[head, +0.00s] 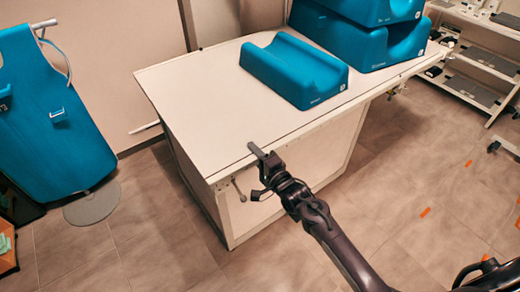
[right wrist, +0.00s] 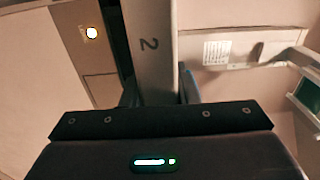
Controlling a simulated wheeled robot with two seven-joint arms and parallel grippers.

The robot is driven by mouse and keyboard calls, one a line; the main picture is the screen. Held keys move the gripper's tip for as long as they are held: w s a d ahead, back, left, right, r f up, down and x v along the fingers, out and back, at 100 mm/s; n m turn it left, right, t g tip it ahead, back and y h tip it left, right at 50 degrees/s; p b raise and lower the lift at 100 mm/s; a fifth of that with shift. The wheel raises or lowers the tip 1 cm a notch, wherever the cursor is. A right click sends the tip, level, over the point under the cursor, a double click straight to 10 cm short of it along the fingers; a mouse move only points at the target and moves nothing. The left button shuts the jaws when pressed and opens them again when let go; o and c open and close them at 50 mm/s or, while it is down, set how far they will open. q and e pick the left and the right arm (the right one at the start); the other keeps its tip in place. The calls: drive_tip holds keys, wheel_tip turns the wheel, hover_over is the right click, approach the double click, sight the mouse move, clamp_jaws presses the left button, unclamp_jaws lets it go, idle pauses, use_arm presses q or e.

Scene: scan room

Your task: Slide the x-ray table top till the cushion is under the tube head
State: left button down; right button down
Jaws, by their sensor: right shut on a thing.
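The x-ray table top (head: 190,90) is a white slab on a white base. A blue cushion (head: 295,72) with a groove along it lies on its far half. My right gripper (head: 262,160) is at the near long edge of the top, toward its near corner. The tube head is not recognisable in either view. My left gripper is not in view.
More blue cushions (head: 375,45) are stacked at the far end. A blue apron (head: 45,120) hangs on a stand at the left. White shelves (head: 475,60) stand at the right. The tiled floor (head: 400,180) right of the table is mostly clear, with orange marks.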

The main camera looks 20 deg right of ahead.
drive_tip(key=shift+s+a+y, duration=0.25)
drive_tip(key=shift+a+y, duration=0.05)
drive_tip(key=shift+a, duration=0.4)
drive_tip(key=c, duration=1.5)
unclamp_jaws()
drive_tip(key=o, duration=0.4)
drive_tip(key=shift+w+d, duration=0.1)
drive_tip(key=shift+d, duration=0.1)
drive_tip(key=v, duration=0.7)
drive_tip(key=shift+s+d+b, duration=0.15)
drive_tip(key=shift+s+b, duration=0.2)
drive_tip(key=shift+b, duration=0.05)
